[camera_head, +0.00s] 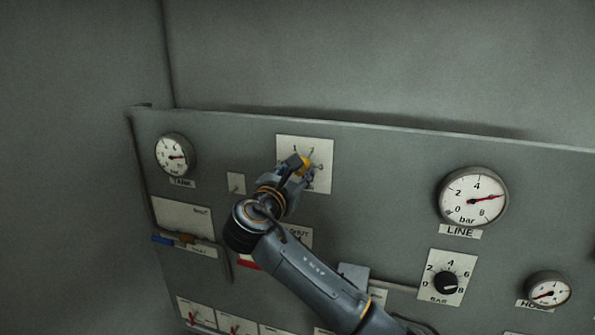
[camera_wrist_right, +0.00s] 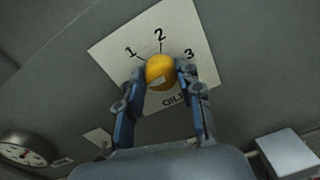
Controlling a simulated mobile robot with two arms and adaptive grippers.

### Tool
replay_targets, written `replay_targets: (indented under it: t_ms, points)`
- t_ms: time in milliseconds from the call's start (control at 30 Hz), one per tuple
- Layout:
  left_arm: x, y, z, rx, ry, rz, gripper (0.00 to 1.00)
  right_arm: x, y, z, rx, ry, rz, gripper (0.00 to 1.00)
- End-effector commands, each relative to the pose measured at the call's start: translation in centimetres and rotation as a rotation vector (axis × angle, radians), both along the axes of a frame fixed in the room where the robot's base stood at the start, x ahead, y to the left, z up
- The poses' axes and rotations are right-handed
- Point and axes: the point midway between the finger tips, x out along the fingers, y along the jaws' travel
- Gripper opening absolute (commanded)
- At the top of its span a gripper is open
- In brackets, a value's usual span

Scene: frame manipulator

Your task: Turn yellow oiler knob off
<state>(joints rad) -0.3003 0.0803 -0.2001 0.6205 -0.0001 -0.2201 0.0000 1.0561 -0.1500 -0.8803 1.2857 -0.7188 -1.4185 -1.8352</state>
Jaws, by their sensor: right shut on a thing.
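The yellow oiler knob (camera_wrist_right: 160,71) sits on a white plate (camera_wrist_right: 128,38) marked 1, 2 and 3, with a partly hidden label starting "OIL". My right gripper (camera_wrist_right: 160,80) has a finger on each side of the knob and is shut on it. In the head view the knob (camera_head: 305,165) is partly covered by my right gripper (camera_head: 298,172), in front of the plate (camera_head: 322,147). The knob's pointer and exact setting are hard to make out. My left gripper is not in view.
A TANK gauge (camera_head: 176,155) is at the upper left. A LINE gauge (camera_head: 473,197), a black BAR knob (camera_head: 445,282) and a HOURS-like gauge (camera_head: 547,290) are at the right. A blue-ended lever (camera_head: 163,240) is at the left. A grey box (camera_wrist_right: 288,153) protrudes at lower right.

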Motion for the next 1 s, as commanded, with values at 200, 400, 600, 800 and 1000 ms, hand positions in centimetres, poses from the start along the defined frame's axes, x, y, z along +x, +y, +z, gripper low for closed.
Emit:
replay_targets:
  t_ms: [200, 400, 600, 800, 1000]
  points:
    - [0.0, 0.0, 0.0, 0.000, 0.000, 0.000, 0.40, 0.0, -0.1, 0.5, -0.001, -0.009, 0.000, 0.59]
    - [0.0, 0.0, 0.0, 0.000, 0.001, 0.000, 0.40, 0.0, 0.0, 0.2, 0.000, -0.005, 0.000, 0.59]
    - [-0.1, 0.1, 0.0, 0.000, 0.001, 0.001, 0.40, -1.2, 0.6, 0.2, 0.002, -0.005, 0.003, 0.59]
    - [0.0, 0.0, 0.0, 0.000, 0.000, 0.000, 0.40, -5.0, 2.0, 0.1, 0.002, -0.005, 0.005, 0.59]
    - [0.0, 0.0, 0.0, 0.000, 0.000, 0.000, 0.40, -8.7, 3.3, 0.1, 0.002, -0.005, 0.003, 0.59]
